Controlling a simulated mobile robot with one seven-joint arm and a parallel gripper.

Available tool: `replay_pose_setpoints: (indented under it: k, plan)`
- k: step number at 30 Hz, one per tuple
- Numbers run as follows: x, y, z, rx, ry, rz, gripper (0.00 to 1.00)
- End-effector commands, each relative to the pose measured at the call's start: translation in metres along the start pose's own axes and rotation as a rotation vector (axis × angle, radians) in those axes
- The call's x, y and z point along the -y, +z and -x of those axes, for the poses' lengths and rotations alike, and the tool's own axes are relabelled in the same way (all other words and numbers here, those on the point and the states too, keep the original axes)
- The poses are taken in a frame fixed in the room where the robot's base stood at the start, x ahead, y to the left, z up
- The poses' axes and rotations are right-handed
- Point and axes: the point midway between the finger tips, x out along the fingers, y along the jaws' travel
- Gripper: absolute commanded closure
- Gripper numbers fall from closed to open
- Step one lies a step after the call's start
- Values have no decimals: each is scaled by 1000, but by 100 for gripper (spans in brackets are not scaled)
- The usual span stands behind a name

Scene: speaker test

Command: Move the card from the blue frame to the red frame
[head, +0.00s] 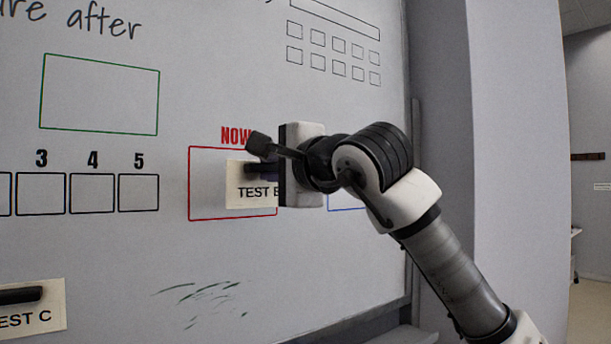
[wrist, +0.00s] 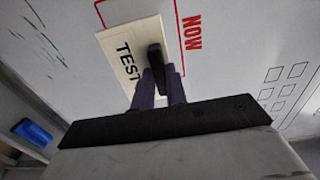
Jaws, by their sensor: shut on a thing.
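The cream card (head: 236,173), lettered TEST and a partly hidden letter, lies inside the right part of the red frame (head: 205,200) on the whiteboard. The card also shows in the wrist view (wrist: 112,42), with its black handle (wrist: 155,57) standing out. My gripper (head: 264,172) is shut on this handle; its dark fingers (wrist: 160,88) close around it from both sides. I cannot tell whether the card touches the board. The blue frame (head: 347,209) is right of the red frame, mostly hidden behind my gripper and arm; only a bit of its lower edge shows.
Another card, lettered EST C (head: 45,318), with a black handle is at lower left. A green frame (head: 98,130) and numbered boxes (head: 92,193) are left of the red frame. A blue object (wrist: 33,131) lies near the board's edge. A grey pillar (head: 515,150) stands right.

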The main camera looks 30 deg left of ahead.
Motion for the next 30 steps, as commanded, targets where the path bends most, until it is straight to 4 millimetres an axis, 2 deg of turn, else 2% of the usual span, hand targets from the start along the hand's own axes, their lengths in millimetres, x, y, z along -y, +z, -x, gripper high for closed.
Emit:
replay_pose_setpoints:
  k: [8,30]
  plan:
    - [1,6,-10,6,0,-2,100]
    - [2,6,-67,4,0,-1,100]
